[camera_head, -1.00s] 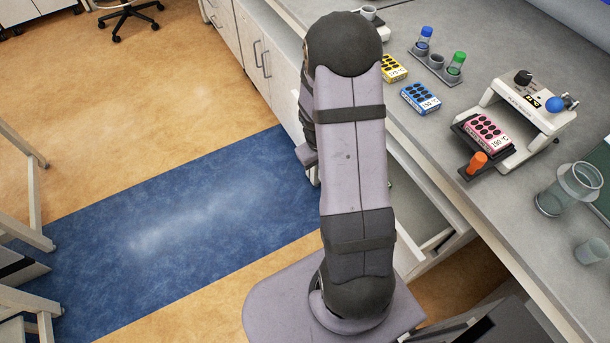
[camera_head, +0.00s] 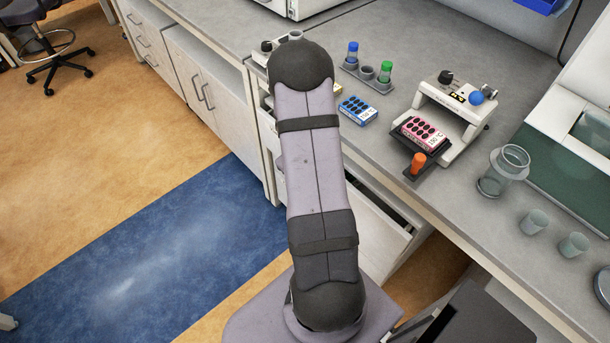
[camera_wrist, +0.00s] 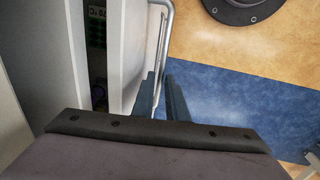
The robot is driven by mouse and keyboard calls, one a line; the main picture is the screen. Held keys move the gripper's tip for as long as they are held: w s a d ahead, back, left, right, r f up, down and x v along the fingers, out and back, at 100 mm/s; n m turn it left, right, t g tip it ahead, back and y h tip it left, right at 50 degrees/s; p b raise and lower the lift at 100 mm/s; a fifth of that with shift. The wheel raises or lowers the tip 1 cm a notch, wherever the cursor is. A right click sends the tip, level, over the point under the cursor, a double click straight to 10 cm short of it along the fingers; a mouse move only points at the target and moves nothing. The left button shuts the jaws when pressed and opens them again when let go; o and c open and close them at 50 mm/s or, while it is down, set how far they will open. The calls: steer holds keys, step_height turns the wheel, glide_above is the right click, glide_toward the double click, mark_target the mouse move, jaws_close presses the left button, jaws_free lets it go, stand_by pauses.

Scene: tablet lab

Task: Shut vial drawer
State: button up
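The vial drawer stands pulled out below the counter in the head view, with its pale wall (camera_head: 388,247) showing to the right of my arm. In the wrist view its white front (camera_wrist: 128,45) is at the upper left, and a dark gap behind it shows part of the contents. A metal bar handle (camera_wrist: 163,45) runs down along the front. My gripper (camera_wrist: 164,88) is open, its two dark fingers apart near the lower part of the handle, which appears to run between them. I cannot tell whether either finger touches it. My arm hides the gripper in the head view.
The counter above holds a blue block (camera_head: 358,110), a pink block (camera_head: 418,133) on a white device (camera_head: 452,115), a vial rack (camera_head: 367,77) and a glass jar (camera_head: 503,172). Cupboards with handles (camera_head: 203,92) line the left. The blue floor strip (camera_head: 150,255) is clear.

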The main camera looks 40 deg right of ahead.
steer(key=shift+o, duration=0.7)
steer(key=shift+r, duration=0.15)
step_height(320, 180, up, 7)
steer(key=a, duration=0.1)
steer(key=shift+a, duration=0.2)
steer(key=shift+c, duration=0.5)
